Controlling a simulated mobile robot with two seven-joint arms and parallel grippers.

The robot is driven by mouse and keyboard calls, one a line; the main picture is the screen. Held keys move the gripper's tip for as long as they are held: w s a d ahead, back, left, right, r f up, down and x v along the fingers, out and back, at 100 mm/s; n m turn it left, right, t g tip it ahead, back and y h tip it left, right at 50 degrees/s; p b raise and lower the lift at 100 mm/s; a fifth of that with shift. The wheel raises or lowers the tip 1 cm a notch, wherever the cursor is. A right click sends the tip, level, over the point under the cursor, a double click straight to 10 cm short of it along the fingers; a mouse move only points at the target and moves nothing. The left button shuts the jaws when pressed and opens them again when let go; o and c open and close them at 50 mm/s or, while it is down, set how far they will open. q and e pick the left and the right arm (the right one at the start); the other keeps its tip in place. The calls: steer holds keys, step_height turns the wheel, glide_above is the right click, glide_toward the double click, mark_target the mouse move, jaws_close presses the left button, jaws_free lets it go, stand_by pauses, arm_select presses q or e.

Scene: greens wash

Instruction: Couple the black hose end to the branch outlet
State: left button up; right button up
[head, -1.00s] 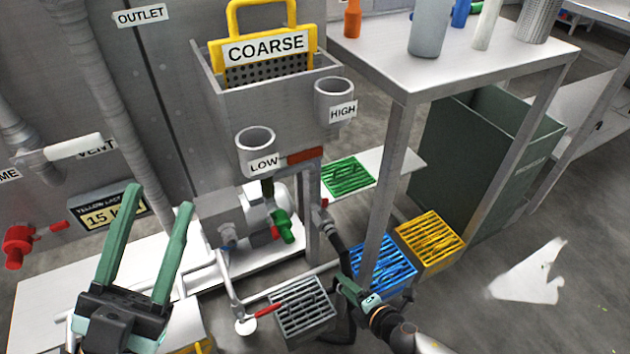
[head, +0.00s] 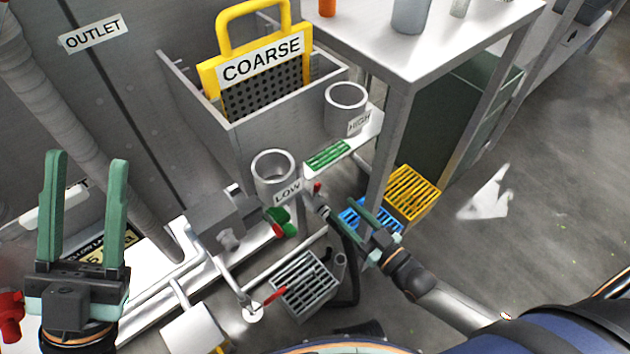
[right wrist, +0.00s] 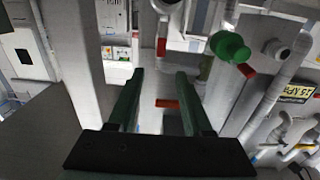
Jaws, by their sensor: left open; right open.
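A black hose (head: 351,268) hangs in a curve beside the grey grate in the head view. Its upper dark part (head: 323,210) sits just below a small red-handled fitting (head: 317,188), possibly the branch outlet, under the LOW cup. I cannot tell whether the two are joined. My right gripper (head: 341,207) is open close to this dark part, its fingers partly overlapping the hose. In the right wrist view the right gripper (right wrist: 160,73) shows nothing clearly held, with red pieces beyond. My left gripper (head: 88,158) is open and empty at the left, away from the hose.
A steel table (head: 440,50) and its leg stand beside the right gripper. Blue (head: 352,218) and yellow (head: 412,192) crates sit below it. A grey grate (head: 304,285), red lever (head: 275,296) and green fitting (head: 280,222) lie nearby. Floor is clear at right.

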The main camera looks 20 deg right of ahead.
mark_target(319, 187)
steer(key=b+x, duration=0.2)
steer(key=x, duration=0.7)
steer(key=shift+w+a+f+b, duration=0.15)
steer(key=shift+b, duration=0.2)
steer(key=shift+w+a, duration=0.2)
steer(key=shift+w, duration=0.3)
arm_select(q)
step_height(319, 187, down, 3)
steer(key=shift+w+d+f+n, duration=0.1)
steer(key=shift+f+n, duration=0.1)
steer(key=shift+n, duration=0.2)
arm_select(e)
jaws_close()
